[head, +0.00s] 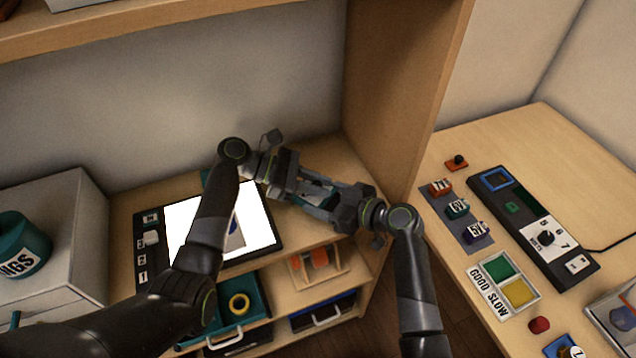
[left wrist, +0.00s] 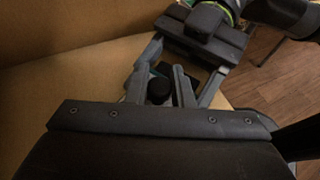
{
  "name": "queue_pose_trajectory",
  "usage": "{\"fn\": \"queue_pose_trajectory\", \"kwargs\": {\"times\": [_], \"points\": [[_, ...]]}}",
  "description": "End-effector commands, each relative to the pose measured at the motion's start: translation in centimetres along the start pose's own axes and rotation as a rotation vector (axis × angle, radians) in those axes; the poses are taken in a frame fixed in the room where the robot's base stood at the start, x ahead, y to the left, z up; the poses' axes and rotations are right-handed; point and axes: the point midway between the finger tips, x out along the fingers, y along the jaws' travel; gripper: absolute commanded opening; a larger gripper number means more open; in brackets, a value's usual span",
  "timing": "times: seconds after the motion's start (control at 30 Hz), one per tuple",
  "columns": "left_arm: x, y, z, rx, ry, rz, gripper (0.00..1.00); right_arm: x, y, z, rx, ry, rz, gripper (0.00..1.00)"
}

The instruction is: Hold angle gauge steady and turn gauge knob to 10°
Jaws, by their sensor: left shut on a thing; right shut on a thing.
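The angle gauge (head: 318,186) is a small dark piece with teal on it, held in the air between my two grippers and mostly hidden by their fingers. My left gripper (head: 310,190) comes from the left and is shut on it. My right gripper (head: 328,198) faces it from the right and is also shut on it. In the left wrist view a round black knob (left wrist: 159,91) shows between the nearer fingers. The right gripper's fingers reach in from the top there. The gauge's scale and pointer cannot be read.
A tablet with a white screen (head: 262,232) lies on the shelf unit below my left arm. A wooden side panel (head: 400,90) stands behind the right gripper.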

Motion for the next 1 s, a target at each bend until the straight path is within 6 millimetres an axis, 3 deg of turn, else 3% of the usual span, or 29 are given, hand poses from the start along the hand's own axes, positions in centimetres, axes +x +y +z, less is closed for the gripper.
{"fn": "queue_pose_trajectory", "kwargs": {"times": [0.37, 0.4, 0.57, 0.83, 1.0], "points": [[-0.1, 0.0, -0.1, 0.012, 0.000, -0.026, 0.00, 0.0, 0.0, 0.1, 0.000, -0.001, -0.001, 0.53], [-0.1, 0.0, -0.1, 0.012, 0.000, -0.026, 0.25, 0.0, 0.0, 0.1, 0.001, -0.001, -0.001, 0.53], [-0.1, 0.0, 0.0, 0.012, 0.000, -0.026, 0.43, 0.0, 0.0, 0.1, 0.001, -0.001, -0.001, 0.53], [-0.2, 0.0, 0.0, 0.011, 0.000, -0.026, 0.43, 0.0, 0.0, 0.1, 0.001, -0.001, -0.001, 0.53], [-1.9, 0.1, -0.1, 0.011, 0.002, -0.025, 0.43, 0.0, 0.0, 0.1, 0.001, -0.001, -0.001, 0.53]]}}
